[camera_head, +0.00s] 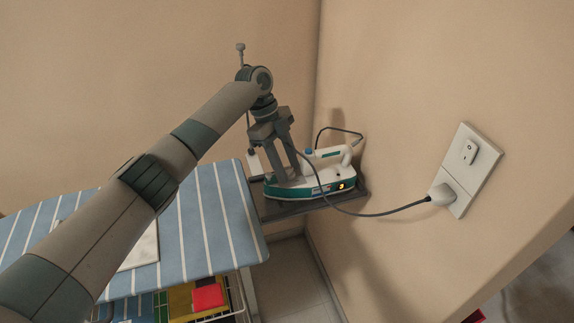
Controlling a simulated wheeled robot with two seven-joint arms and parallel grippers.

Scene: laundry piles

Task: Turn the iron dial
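The iron (315,186) is white and teal and sits on a dark shelf (284,208) in the corner. A lit orange "3" shows at its right end. A small blue knob (309,152), which looks like the dial, stands up near the handle. My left gripper (287,176) points down in front of the iron's left part, its fingers just left of the blue knob and apart from it in the picture. The fingers cover part of the iron, and I cannot tell whether they touch it or how far they are parted. My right gripper is not in view.
A cord runs from the iron area to a plug (441,195) in the wall socket, below a switch (469,152). The blue striped ironing board (205,225) is at left, with a folded light cloth (143,250) on it. Coloured laundry (207,297) lies below. Walls close in behind and right.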

